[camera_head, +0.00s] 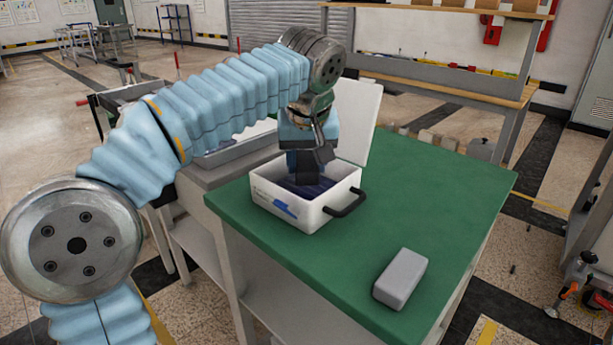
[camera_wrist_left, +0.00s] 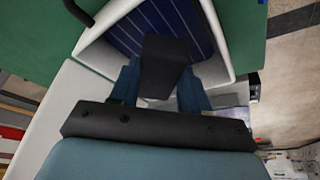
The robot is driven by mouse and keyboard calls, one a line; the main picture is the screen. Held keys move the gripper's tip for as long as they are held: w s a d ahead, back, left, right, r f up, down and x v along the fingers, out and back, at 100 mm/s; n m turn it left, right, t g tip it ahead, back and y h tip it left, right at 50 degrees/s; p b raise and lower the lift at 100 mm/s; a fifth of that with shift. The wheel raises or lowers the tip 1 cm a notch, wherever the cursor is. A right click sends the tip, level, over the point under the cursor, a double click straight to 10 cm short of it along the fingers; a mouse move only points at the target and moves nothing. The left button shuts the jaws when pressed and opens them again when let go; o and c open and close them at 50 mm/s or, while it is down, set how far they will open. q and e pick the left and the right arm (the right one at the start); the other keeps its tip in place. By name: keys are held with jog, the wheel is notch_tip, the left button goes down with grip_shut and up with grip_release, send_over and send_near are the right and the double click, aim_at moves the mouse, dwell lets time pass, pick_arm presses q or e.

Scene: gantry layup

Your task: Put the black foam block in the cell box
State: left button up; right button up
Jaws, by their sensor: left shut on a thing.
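The cell box (camera_head: 300,215) is a white case with a black handle, standing on the green table top with its lid (camera_head: 358,115) open at the back. Dark blue lined cells lie inside; they also show in the left wrist view (camera_wrist_left: 205,35). My left gripper (camera_head: 306,168) points down into the open box. It is shut on the black foam block (camera_wrist_left: 166,65), which sits between its bluish fingers over the cells. In the head view the block is hard to tell from the dark fingers. Whether it touches the cells I cannot tell. My right gripper is out of view.
A grey block (camera_head: 401,278) lies on the green table (camera_head: 450,215) near its front right. The table is clear between it and the box. A grey tray (camera_head: 235,148) stands left of the box. A shelved bench (camera_head: 440,93) stands behind.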

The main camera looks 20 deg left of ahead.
aim_at(307, 166)
pick_arm(q)
jog(key=shift+w+a+f, duration=0.1)
jog(key=shift+w+f, duration=0.1)
jog(key=shift+f, duration=1.65)
jog(key=shift+f+b, duration=0.15)
jog(key=shift+b, duration=0.2)
jog(key=o, duration=1.1)
jog(key=shift+r, duration=0.45)
jog(key=p+v, duration=0.2)
jog(key=v, duration=0.9)
jog(key=shift+s+r, duration=0.2)
